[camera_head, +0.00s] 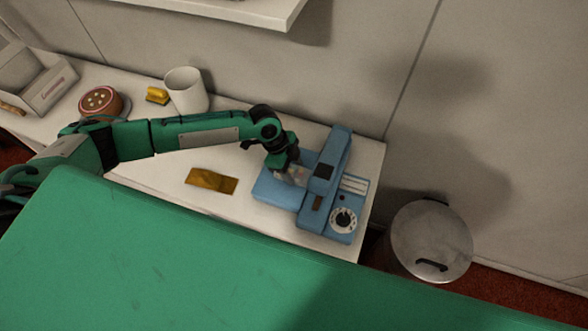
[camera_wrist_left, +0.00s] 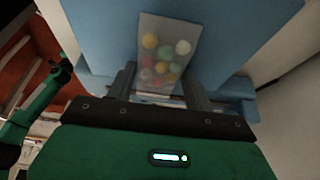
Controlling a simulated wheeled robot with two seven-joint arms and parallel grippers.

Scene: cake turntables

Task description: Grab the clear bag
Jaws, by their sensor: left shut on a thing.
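The clear bag (camera_wrist_left: 165,50) holds several coloured balls and shows in the left wrist view between my left gripper's fingers. My left gripper (camera_wrist_left: 160,85) is shut on the lower end of the bag. In the head view my left gripper (camera_head: 290,172) is over the blue machine (camera_head: 275,193), and the bag (camera_head: 299,177) shows only as a small pale patch beside the fingers. Whether the bag touches the machine I cannot tell. My right gripper is not in view.
A brown-gold packet (camera_head: 211,180) lies on the white counter (camera_head: 262,222). A white cup (camera_head: 186,90), a yellow item (camera_head: 157,95), a round cake (camera_head: 101,101) and a white box (camera_head: 45,85) stand towards the left. A lidded metal bin (camera_head: 431,240) stands right of the counter.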

